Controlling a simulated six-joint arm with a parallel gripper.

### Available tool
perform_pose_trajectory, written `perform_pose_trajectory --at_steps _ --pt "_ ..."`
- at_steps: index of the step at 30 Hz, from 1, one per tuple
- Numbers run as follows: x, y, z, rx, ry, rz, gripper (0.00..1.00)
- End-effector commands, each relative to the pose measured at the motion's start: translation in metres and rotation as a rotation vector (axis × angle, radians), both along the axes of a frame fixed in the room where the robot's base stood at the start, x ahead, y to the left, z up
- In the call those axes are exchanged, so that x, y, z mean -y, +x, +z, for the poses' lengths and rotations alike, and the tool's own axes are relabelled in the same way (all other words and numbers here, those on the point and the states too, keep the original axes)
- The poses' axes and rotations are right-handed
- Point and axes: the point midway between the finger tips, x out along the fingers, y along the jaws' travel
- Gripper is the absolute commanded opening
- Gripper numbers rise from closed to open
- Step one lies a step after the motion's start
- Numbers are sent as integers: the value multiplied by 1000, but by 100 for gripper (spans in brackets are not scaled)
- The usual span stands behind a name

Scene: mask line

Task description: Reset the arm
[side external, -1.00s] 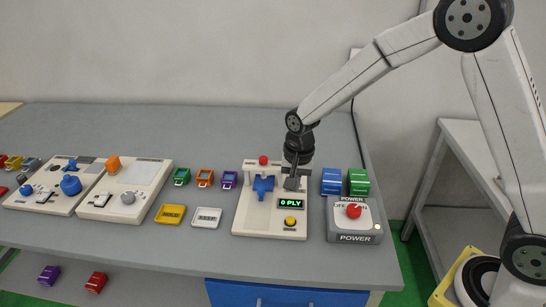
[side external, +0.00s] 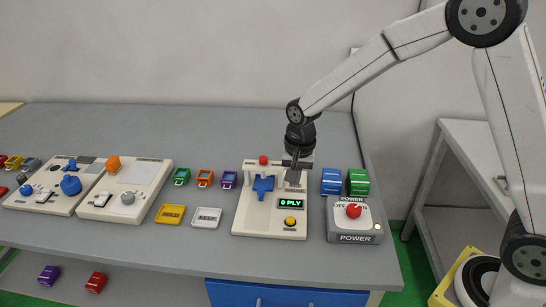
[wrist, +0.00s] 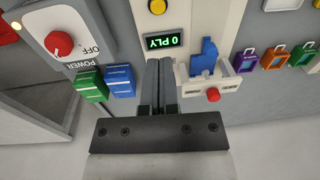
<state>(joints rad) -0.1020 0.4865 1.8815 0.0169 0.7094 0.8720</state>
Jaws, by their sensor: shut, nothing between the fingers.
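My gripper (side external: 296,176) is shut and empty. It points down over the back right part of a cream machine panel (side external: 245,220), right of its blue part (side external: 263,186) and just behind a display (side external: 291,203) reading "0 PLY" in green. In the wrist view, the closed fingers (wrist: 159,66) reach toward that display (wrist: 165,41). Whether the fingertips touch the panel cannot be told.
A grey power box (side external: 355,237) with a red knob (side external: 354,210) stands right of the panel. Blue (side external: 331,181) and green (side external: 358,182) blocks sit behind it. Yellow (side external: 171,214) and white (side external: 206,217) pieces lie left. The back of the table (side external: 200,130) is clear.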

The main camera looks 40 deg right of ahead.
Motion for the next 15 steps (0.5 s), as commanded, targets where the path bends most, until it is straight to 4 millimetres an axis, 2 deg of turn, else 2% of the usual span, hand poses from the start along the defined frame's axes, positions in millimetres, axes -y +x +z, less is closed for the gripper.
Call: perform_pose_trajectory --at_steps 8,15 --pt "9 -20 5 24 -9 99 0" --pt "25 -67 12 79 -38 330 0"
